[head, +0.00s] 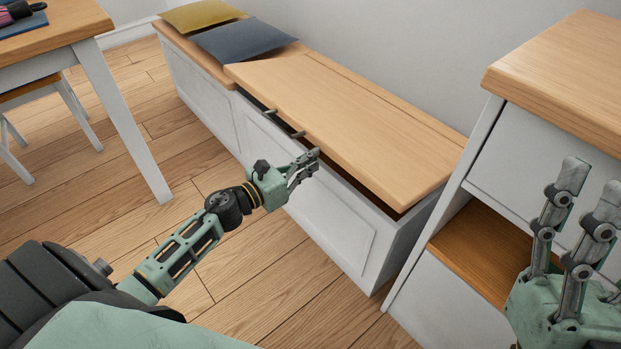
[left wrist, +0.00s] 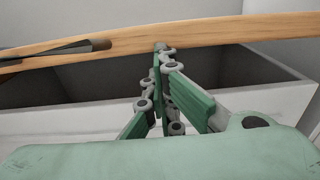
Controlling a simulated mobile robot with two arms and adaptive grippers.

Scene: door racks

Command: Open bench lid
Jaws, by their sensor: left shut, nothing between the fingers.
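The wooden bench lid (head: 350,112) is tilted slightly up, with a dark gap under its front edge. Its dark handle (head: 284,123) is on that front edge. The white bench (head: 315,215) stands against the wall. My left gripper (head: 314,157) is shut and empty, with its fingertips at the lid's front edge, right of the handle. In the left wrist view the fingertips (left wrist: 163,50) meet the underside of the lid edge (left wrist: 215,33); whether they press on it I cannot tell. My right gripper (head: 590,190) is open and empty at the right.
A blue cushion (head: 240,40) and a yellow cushion (head: 200,15) lie on the bench's far-left section. A white cabinet with a wooden top (head: 570,75) stands close at the right. A table (head: 60,30) is at the upper left. The floor before the bench is clear.

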